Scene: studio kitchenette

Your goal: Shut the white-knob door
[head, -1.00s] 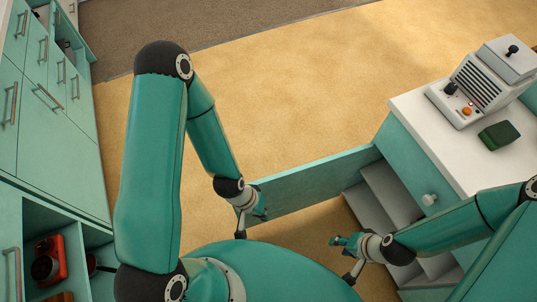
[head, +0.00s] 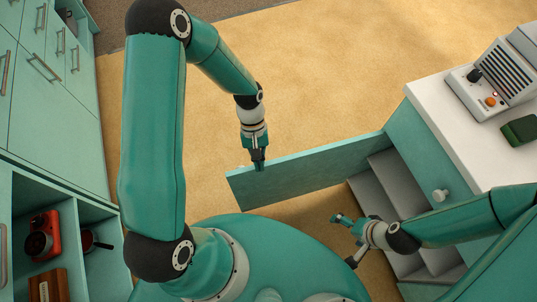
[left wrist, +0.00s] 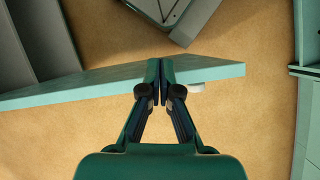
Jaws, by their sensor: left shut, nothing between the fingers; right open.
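The teal door (head: 310,172) stands wide open, jutting left from the white-topped cabinet. Its top edge and inner face show in the head view. In the left wrist view the door (left wrist: 100,82) crosses the picture, and a pale round knob (left wrist: 196,87) sticks out near its free end. My left gripper (head: 259,166) is shut and empty, pointing down at the door's top edge near the free end. Its tips (left wrist: 166,68) overlap the door in the left wrist view; I cannot tell whether they touch. My right gripper (head: 346,224) is open, in front of the cabinet opening.
The open cabinet shows grey shelves (head: 375,200). Another white knob (head: 439,195) is on the front beside it. A white appliance (head: 490,85) and a dark green block (head: 521,130) stand on the counter (head: 440,115). Floor beyond the door is clear. Teal cupboards (head: 50,130) line the left.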

